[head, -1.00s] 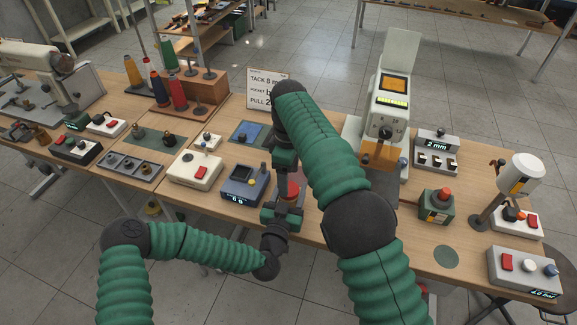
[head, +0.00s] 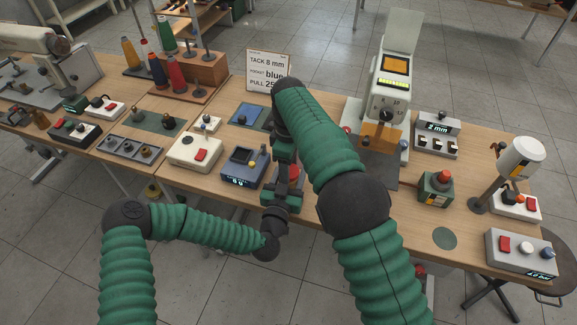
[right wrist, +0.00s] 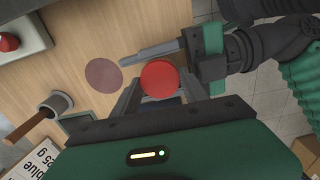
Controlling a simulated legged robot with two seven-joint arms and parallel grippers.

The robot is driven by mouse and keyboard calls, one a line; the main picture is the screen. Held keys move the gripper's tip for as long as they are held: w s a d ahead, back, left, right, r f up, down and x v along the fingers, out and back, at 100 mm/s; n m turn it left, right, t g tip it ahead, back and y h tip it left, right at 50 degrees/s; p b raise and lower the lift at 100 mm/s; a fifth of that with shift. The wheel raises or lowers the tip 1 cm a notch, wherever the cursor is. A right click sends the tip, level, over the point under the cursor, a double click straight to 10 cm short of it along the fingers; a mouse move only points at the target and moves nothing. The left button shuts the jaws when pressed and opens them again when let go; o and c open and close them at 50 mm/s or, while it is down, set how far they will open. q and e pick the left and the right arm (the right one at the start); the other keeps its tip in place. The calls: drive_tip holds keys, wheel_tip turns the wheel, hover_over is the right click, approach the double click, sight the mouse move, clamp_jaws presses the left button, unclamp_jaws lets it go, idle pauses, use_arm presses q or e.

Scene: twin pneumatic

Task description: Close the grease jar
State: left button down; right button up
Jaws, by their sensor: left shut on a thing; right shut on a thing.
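The red round lid of the grease jar (right wrist: 160,79) lies between the fingers of my right gripper (right wrist: 160,96) in the right wrist view. My right gripper is shut on it. My left gripper (right wrist: 158,62) comes in from the right in that view, its finger alongside the lid's edge. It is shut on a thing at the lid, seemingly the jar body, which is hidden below. In the head view, red shows (head: 294,172) between the two hands, above the table's front edge. Whether the lid is seated on the jar cannot be seen.
A blue-grey scale (head: 243,168) and a white box with a red switch (head: 195,151) stand left of the hands. A press (head: 390,100) and a green box with a red button (head: 437,187) stand right. A dull red disc (right wrist: 103,74) lies on the table.

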drive_tip(key=shift+c, duration=1.2)
drive_tip(key=m, duration=1.4)
drive_tip(key=shift+m, duration=0.3)
drive_tip(key=o, duration=1.6)
drive_tip(key=shift+o, duration=0.2)
wheel_tip(320, 180, up, 12)
drive_tip(key=shift+w, duration=0.15)
drive_tip(key=shift+f, duration=0.1)
